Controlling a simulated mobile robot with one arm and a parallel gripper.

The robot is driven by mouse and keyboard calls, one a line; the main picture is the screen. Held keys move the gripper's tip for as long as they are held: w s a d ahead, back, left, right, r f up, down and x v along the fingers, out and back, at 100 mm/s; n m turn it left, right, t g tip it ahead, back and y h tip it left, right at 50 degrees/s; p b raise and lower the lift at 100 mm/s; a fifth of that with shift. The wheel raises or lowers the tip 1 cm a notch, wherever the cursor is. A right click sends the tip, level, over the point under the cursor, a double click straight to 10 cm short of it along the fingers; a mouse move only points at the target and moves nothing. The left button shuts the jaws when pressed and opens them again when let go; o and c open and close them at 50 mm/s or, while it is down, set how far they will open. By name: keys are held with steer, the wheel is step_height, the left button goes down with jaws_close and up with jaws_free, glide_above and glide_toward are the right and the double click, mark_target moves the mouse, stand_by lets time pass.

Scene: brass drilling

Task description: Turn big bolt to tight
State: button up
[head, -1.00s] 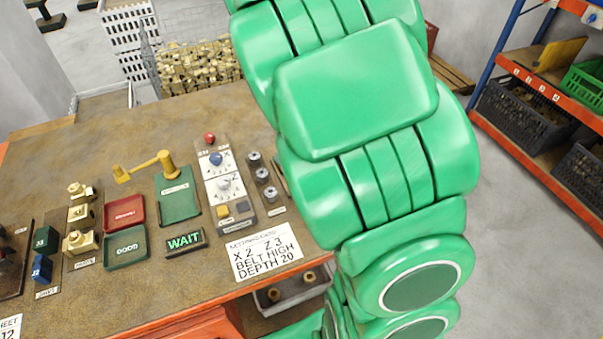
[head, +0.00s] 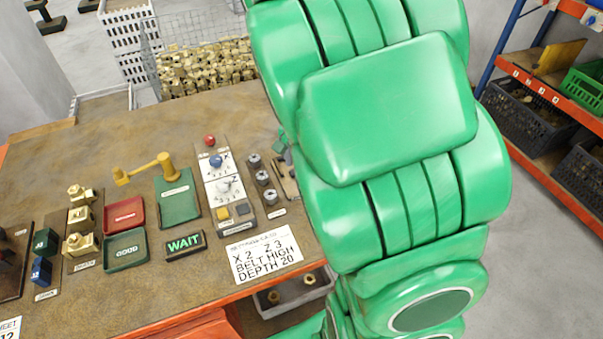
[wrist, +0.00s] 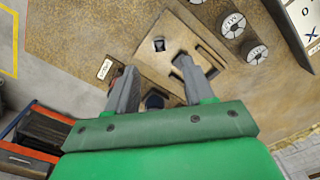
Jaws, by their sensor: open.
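My gripper (wrist: 156,66) shows in the wrist view, its two grey fingers apart over a tan plate (wrist: 165,68) on the bench. A dark bolt-like head (wrist: 153,101) lies low between the fingers, partly hidden by the gripper body. A second dark fitting (wrist: 158,44) sits on the plate beyond the fingertips. I cannot tell which of these is the big bolt, nor whether a finger touches anything. In the head view my green arm hides the gripper and most of the plate; only a strip of the plate (head: 288,184) shows.
Grey dials (wrist: 232,25) stand beside the plate. A control panel (head: 223,190), a lit WAIT sign (head: 184,243), a red tray (head: 124,214), a green GOOD tray (head: 126,250) and a yellow crank (head: 147,168) are farther left. A sheet (head: 264,253) lies near the front edge.

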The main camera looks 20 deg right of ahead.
steer(key=shift+f, duration=3.85)
steer(key=shift+c, duration=0.3)
